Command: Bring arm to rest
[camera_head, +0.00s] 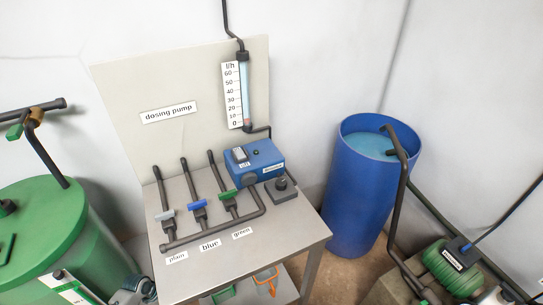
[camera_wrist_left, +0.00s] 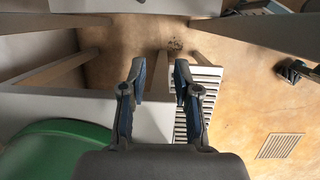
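In the left wrist view my left gripper (camera_wrist_left: 160,80) has its two dark fingers apart with nothing between them. It points over the floor beside a green rounded surface (camera_wrist_left: 60,150). In the head view a small grey part at the bottom edge, left of the table, may belong to my left arm; its fingers cannot be made out there. My right gripper does not show. The table (camera_head: 285,233) carries three valves with grey (camera_head: 167,215), blue (camera_head: 199,204) and green (camera_head: 229,194) handles, above labels plain, blue and green.
A blue dosing pump (camera_head: 257,160) and flow tube (camera_head: 244,95) stand at the table's back. A green tank (camera_head: 40,235) is left, a blue barrel (camera_head: 350,205) right. A green motor pump (camera_head: 455,265) sits bottom right. A floor grate (camera_wrist_left: 279,146) shows in the wrist view.

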